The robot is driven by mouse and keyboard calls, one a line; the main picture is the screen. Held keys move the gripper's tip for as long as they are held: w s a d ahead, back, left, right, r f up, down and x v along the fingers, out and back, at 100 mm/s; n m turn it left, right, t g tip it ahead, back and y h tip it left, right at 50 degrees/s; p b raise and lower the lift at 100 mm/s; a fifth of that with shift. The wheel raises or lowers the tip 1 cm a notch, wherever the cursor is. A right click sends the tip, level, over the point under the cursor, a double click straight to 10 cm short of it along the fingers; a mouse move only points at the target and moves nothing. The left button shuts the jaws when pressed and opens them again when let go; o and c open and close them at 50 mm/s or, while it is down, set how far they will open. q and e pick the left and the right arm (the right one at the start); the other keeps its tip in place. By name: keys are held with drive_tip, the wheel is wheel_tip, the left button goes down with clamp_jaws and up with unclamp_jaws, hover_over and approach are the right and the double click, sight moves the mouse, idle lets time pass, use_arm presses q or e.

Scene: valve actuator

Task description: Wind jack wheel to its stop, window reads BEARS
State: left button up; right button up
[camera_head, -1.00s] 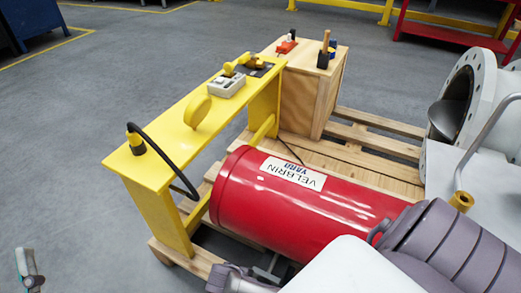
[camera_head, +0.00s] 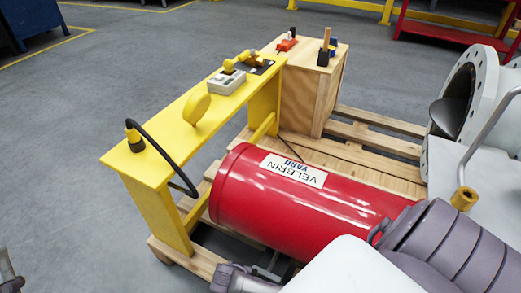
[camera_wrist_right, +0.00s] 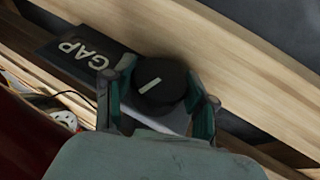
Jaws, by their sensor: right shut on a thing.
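In the right wrist view, a black round knob with a white line, which looks like the jack wheel (camera_wrist_right: 158,84), sits between the fingers of my right gripper (camera_wrist_right: 160,80). The gripper is shut on it, one finger on each side. Beside it, a dark plate or window (camera_wrist_right: 78,52) shows white letters that look like GAP, tilted in the picture. In the head view, the wheel and the right fingertips are hidden. A small part of what looks like my left gripper (camera_head: 9,272) shows at the lower left edge, too cut off to judge its jaws.
A red cylinder (camera_head: 300,205) lies on a wooden pallet (camera_head: 372,147). A yellow bench (camera_head: 165,125) stands beside it, with a grey box (camera_head: 226,82) on top. A wooden crate (camera_head: 300,97) and a flanged grey valve body (camera_head: 492,95) are nearby.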

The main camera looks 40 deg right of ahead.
drive_tip(key=shift+c, duration=0.8)
drive_tip(key=t+p, duration=0.1)
drive_tip(key=p, duration=0.1)
drive_tip(key=shift+s+r+t+y+p, duration=0.15)
drive_tip(key=shift+t+y+p, duration=0.15)
drive_tip(key=shift+t+y, duration=0.1)
drive_tip(key=shift+m+t+y+p, duration=0.4)
drive_tip(key=shift+t+p, duration=0.2)
drive_tip(key=shift+t, duration=0.5)
drive_tip(key=shift+f, duration=0.2)
drive_tip(key=shift+t+y, duration=0.4)
drive_tip(key=shift+t, duration=0.3)
use_arm(q)
drive_tip(key=w+f+g+y, duration=0.3)
drive_tip(key=f+g, duration=0.5)
drive_tip(key=f, duration=0.3)
drive_tip(key=shift+w+a+f, duration=0.3)
drive_tip(key=shift+w+f, duration=0.1)
drive_tip(key=shift+w, duration=0.35)
use_arm(e)
drive_tip(key=shift+m+t, duration=0.3)
drive_tip(key=shift+t, duration=0.1)
